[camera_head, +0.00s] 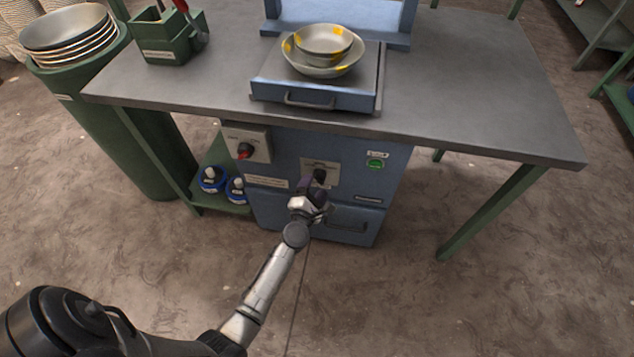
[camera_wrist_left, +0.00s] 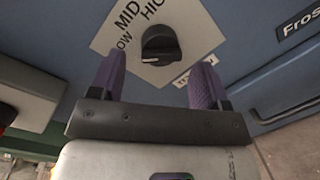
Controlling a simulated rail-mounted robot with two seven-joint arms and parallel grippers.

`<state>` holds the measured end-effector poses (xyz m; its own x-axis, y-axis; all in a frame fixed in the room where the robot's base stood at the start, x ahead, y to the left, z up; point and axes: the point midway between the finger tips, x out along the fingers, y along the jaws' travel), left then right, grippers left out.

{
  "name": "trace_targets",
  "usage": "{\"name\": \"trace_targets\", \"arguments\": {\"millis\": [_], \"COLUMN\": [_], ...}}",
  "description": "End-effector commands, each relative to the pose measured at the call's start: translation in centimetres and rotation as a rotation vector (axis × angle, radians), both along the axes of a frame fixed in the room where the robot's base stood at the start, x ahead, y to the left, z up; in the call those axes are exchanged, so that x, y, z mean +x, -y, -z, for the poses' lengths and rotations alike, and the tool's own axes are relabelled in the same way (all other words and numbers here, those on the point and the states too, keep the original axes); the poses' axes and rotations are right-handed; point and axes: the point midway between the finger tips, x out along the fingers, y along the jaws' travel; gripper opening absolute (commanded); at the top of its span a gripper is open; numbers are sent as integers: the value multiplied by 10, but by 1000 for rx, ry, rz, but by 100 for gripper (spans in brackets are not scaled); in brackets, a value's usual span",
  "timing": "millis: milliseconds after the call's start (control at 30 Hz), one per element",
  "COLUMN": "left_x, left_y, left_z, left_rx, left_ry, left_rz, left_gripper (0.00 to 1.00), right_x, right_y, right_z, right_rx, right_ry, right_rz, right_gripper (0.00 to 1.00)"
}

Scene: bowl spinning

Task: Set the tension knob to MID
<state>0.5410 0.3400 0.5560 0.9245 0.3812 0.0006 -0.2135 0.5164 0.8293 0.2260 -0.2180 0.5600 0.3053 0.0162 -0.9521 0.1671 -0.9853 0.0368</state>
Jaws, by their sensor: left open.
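The tension knob (camera_wrist_left: 160,45) is a black round knob on a pale plate (camera_wrist_left: 200,30) marked LOW, MID and HIGH. Its small white mark is on the left side and lies nearest LOW. In the head view the knob (camera_head: 320,175) is on the front of the blue cabinet (camera_head: 392,165). My left gripper (camera_wrist_left: 160,66) is open, with one purple finger on each side just short of the knob. It holds nothing. In the head view the left gripper (camera_head: 314,186) partly covers the knob's plate. My right gripper is not in view.
A red switch (camera_head: 245,151) on a grey box is left of the knob, and a green button (camera_head: 375,163) is to its right. A drawer handle (camera_head: 348,224) is below. Bowls (camera_head: 323,50) stand on the sliding tray above. The floor in front is clear.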

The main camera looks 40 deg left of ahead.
Motion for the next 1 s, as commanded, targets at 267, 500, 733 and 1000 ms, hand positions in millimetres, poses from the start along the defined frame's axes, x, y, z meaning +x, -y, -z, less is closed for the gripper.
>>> {"name": "trace_targets", "arguments": {"millis": [267, 500, 733, 1000], "left_x": [23, 27, 26, 26], "left_y": [-9, -11, -11, -11], "left_z": [0, 0, 0, 0], "left_rx": [-1, 0, 0, 0], "left_ry": [0, -1, -1, 0], "left_rz": [0, 1, 1, 0], "left_gripper": [70, 70, 64, 38], "right_x": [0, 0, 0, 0], "right_y": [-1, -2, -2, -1], "right_z": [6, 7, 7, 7], "right_rx": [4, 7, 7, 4], "right_ry": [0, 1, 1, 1], "right_rz": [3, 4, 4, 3], "right_gripper": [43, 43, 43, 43]}}
